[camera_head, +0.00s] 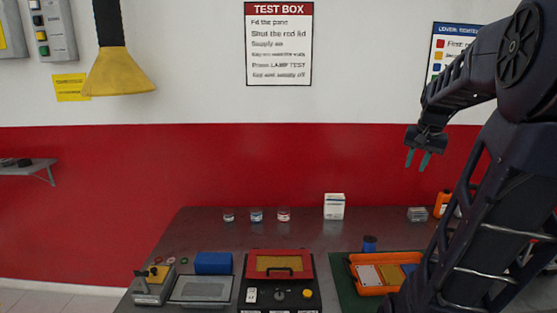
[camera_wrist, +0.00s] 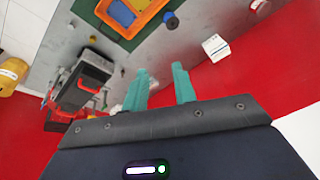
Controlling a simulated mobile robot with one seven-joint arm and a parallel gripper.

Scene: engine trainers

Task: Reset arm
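My gripper (camera_head: 418,160) is raised high above the right side of the bench, in front of the red wall. Its two teal fingers point down and stand apart with nothing between them. In the wrist view my gripper (camera_wrist: 160,88) also shows open and empty, with the bench well beyond the fingertips. My arm covers the right side of the head view and hides part of the bench there.
The bench (camera_head: 200,230) holds a test box with a red lid (camera_head: 252,266), an orange tray (camera_head: 372,290), a blue block (camera_head: 213,263), a white box (camera_head: 334,206) and several small jars. A yellow lamp hood (camera_head: 119,72) hangs at upper left. Air around my gripper is clear.

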